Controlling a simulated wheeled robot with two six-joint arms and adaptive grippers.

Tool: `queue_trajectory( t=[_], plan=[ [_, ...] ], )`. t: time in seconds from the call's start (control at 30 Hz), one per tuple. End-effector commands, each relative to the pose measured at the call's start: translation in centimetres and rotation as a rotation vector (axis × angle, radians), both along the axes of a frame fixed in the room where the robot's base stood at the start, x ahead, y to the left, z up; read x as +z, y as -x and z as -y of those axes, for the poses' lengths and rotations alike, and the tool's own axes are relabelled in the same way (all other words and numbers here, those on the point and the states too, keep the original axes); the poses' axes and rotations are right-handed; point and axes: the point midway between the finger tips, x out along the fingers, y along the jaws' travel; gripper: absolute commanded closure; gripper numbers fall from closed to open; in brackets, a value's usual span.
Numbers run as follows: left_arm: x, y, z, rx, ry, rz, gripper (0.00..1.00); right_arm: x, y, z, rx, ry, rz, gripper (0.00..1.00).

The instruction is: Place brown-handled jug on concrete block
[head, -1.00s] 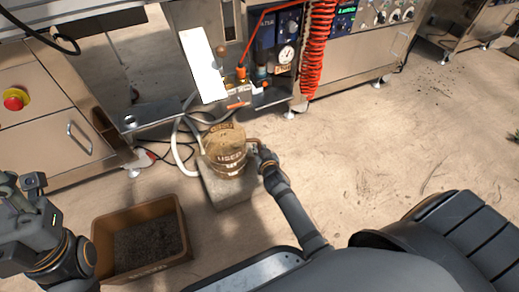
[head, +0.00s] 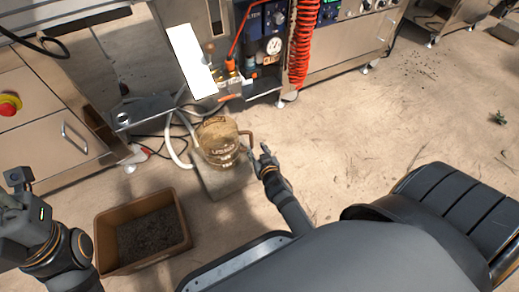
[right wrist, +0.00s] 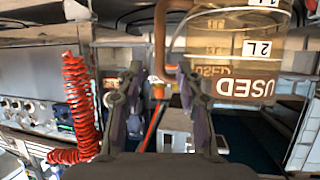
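The jug (head: 219,146), clear with brown and lettered bands, stands upright on the grey concrete block (head: 218,184) on the floor. Its brown handle (head: 249,135) points right, towards my right gripper (head: 264,153). That gripper is open and empty, with a small gap between it and the handle. In the right wrist view, the jug (right wrist: 238,48) appears at the upper right, upside down. Its handle (right wrist: 160,40) lies beyond the spread fingers of my right gripper (right wrist: 158,90). My left gripper (head: 18,192) is at the left edge, partly cut off, away from the jug.
A brown crate (head: 101,249) of dark soil stands on the floor at the lower left. Steel machine cabinets, hoses and a coiled red hose (head: 302,45) lie behind the block. The floor to the right is mostly clear.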

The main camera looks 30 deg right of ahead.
Motion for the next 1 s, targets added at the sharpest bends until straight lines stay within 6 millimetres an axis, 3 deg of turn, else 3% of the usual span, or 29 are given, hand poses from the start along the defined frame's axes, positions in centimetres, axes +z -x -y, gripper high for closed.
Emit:
queue_trajectory(
  t=[0.1,0.23,0.57,0.67,0.77,0.87,0.9,0.97,1.0],
  plan=[
    [1.1,0.1,-0.1,-0.003,0.003,0.004,0.6,1.0,2.1,-0.3,0.0,-0.001,-0.002,0.63],
    [1.4,0.2,-0.1,-0.006,0.002,0.006,0.6,1.4,3.2,-0.5,-0.002,-0.002,-0.002,0.63],
    [1.3,0.2,0.0,-0.008,-0.001,0.008,0.6,1.5,3.4,-0.6,0.001,-0.001,0.004,0.63],
    [1.3,0.2,0.0,-0.008,-0.001,0.008,0.6,4.2,2.2,-0.8,0.029,0.006,0.083,0.63],
    [1.3,0.2,0.0,-0.008,-0.001,0.007,0.6,11.9,0.0,-1.4,0.104,0.028,0.308,0.63],
    [1.3,0.1,0.0,-0.008,-0.001,0.006,0.6,23.5,-0.4,-2.3,0.19,0.077,0.644,0.63],
    [1.3,0.1,0.0,-0.008,0.0,0.006,0.6,28.4,0.4,-2.6,0.217,0.103,0.788,0.63],
    [1.3,0.1,-0.1,-0.007,0.001,0.006,0.6,35.1,2.5,-3.0,0.245,0.14,1.004,0.63],
    [1.3,0.1,-0.1,-0.006,0.002,0.005,0.6,39.1,4.5,-3.2,0.255,0.161,1.145,0.63]
  ],
)
